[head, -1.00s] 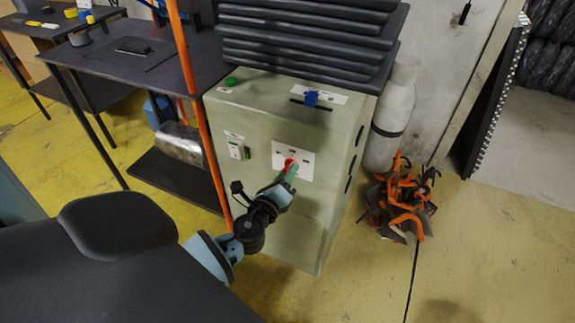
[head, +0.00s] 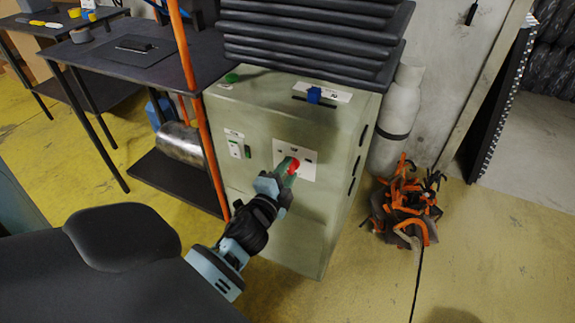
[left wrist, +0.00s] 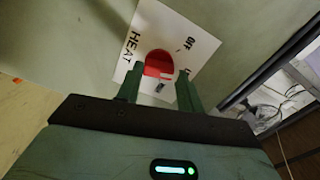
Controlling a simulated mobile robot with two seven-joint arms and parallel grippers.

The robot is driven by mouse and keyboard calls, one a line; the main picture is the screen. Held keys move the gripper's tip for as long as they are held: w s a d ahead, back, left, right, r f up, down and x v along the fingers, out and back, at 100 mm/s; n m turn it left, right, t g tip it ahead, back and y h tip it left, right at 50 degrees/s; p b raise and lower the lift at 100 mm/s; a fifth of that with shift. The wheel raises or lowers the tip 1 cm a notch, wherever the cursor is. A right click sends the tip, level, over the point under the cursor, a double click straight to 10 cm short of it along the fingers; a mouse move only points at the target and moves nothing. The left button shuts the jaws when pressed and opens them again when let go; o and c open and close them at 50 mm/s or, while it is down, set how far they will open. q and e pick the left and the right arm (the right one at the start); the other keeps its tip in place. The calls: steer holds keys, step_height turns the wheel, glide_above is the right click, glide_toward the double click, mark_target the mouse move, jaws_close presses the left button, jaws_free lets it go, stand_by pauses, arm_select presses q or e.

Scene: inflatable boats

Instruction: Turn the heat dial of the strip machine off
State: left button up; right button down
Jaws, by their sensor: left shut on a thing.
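The strip machine (head: 260,215) is a pale green cabinet below the middle of the head view. Its red heat dial (head: 294,164) sits on a white plate (head: 309,159) on the front face. My left gripper (head: 289,172) is at the dial and covers part of it. In the left wrist view, the two green fingers (left wrist: 158,80) are shut on the red dial (left wrist: 159,61), one on each side. The plate (left wrist: 150,32) there reads HEAT and OFF. A further label is partly hidden by a finger. I cannot tell which mark the dial points to. My right gripper is not in view.
The machine also has a blue knob (head: 314,95) and a green button (head: 232,78) on top. A thin orange post (head: 203,130) stands close on the left. A grey cylinder (head: 397,120) and an orange-black pile (head: 404,207) are on the right. Yellow floor (head: 480,260) is open there.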

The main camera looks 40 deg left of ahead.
arm_select(q)
steer(key=n+p, duration=0.1)
steer(key=n, duration=0.3)
steer(key=shift+r+n, duration=0.1)
steer(key=shift+n, duration=0.2)
steer(key=n+p, duration=0.1)
steer(key=n, duration=0.3)
steer(key=shift+a+p, duration=0.1)
steer(key=shift+p, duration=0.3)
steer(key=shift+n, duration=0.3)
steer(key=o, duration=1)
steer(key=shift+s, duration=0.1)
